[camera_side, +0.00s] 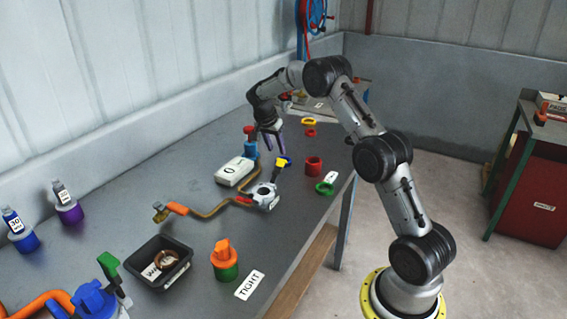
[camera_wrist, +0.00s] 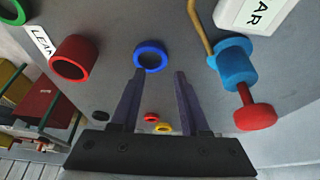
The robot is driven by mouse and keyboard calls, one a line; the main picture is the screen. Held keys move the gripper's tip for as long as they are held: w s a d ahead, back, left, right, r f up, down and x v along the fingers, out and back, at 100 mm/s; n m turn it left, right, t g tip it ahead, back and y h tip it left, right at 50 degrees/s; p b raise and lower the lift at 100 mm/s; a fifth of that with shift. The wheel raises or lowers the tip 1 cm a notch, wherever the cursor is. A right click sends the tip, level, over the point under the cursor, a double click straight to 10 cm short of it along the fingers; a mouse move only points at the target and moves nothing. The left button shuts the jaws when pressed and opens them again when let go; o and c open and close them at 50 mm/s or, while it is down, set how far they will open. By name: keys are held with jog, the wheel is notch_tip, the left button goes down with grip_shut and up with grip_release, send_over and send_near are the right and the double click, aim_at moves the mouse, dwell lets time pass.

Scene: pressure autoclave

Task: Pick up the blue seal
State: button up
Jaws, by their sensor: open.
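The blue seal (camera_wrist: 151,57) is a ring lying flat on the grey table, seen in the wrist view just beyond my fingertips. My gripper (camera_wrist: 157,75) is open, with its two purple fingers apart and nothing between them. The seal's near edge shows close to the gap between the tips, and I see no contact.
A blue cylinder with a red knob (camera_wrist: 235,66) stands to the right of the fingers, and a red hollow cylinder (camera_wrist: 75,58) to the left. A white box (camera_side: 234,171), a green ring (camera_side: 325,188) and a yellow ring (camera_side: 308,121) lie around. A hose (camera_side: 205,210) crosses the table.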

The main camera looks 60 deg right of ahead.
jog(key=x, duration=0.5)
jog(key=shift+w, duration=0.35)
jog(key=shift+c, duration=0.2)
jog(key=shift+a, duration=0.1)
grip_shut()
